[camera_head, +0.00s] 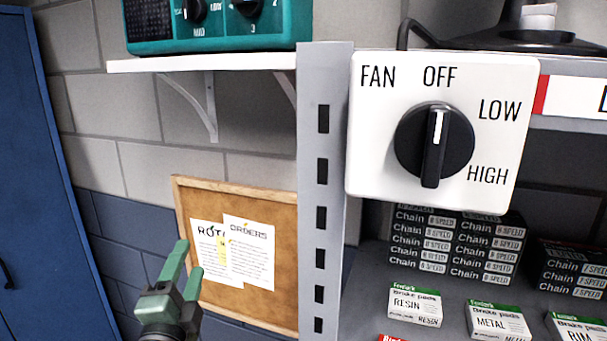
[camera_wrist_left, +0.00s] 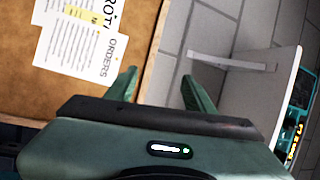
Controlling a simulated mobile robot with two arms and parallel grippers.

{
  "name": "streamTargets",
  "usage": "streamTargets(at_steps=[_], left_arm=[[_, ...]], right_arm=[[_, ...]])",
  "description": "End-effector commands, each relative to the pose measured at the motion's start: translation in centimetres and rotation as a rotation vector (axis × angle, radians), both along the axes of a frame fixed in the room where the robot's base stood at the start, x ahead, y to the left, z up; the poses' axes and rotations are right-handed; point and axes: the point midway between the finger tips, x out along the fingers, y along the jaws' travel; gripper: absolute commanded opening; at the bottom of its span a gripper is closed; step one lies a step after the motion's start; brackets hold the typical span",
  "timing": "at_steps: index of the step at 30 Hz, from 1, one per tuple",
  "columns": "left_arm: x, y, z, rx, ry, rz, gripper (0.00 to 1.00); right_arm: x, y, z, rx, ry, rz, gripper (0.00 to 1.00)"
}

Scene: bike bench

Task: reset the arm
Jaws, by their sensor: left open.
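My left gripper (camera_head: 183,270) is in the lower left of the head view, in front of the cork board. Its two green fingers are apart with nothing between them. In the left wrist view the gripper's fingers (camera_wrist_left: 158,90) are also spread and empty, with the board's edge and the wall behind them. My right gripper is in neither view. A white fan switch (camera_head: 435,145) with a black knob is mounted on the grey shelf post. The knob's white mark points up to OFF. The left gripper is apart from the switch, below and left of it.
The cork board (camera_head: 290,300) holds two papers. A white shelf (camera_head: 200,63) carries a teal radio (camera_head: 215,28); both also show in the left wrist view. Chain boxes (camera_head: 455,245) and brake pad boxes (camera_head: 415,305) sit on the rack at right. A blue cabinet (camera_head: 40,170) stands at left.

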Motion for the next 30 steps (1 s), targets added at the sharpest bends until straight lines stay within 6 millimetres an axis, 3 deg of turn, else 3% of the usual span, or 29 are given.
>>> streamTargets(at_steps=[1,6,9,12,18,25,26,30], left_arm=[[-0.8,0.8,-4.1,-0.119,0.118,0.016,0.53],[-5.7,2.2,-16.1,-0.489,0.477,0.119,0.53],[-10.0,2.4,-22.1,-0.678,0.668,0.209,0.53],[-14.3,2.2,-26.4,-0.824,0.821,0.298,0.53],[-21.4,1.4,-31.4,-1.014,1.036,0.456,0.53],[-28.8,0.4,-34.4,-1.165,1.225,0.630,0.53],[-29.3,0.3,-35.0,-1.178,1.241,0.649,0.53],[-27.9,0.2,-40.1,-1.163,1.250,0.651,0.53]], right_arm=[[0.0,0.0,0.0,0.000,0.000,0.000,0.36],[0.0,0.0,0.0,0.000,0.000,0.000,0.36],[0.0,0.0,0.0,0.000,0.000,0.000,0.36],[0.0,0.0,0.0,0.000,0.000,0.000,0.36],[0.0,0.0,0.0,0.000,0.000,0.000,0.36],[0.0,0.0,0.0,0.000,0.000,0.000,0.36],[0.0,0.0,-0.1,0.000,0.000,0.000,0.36],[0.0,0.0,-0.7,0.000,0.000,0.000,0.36]])
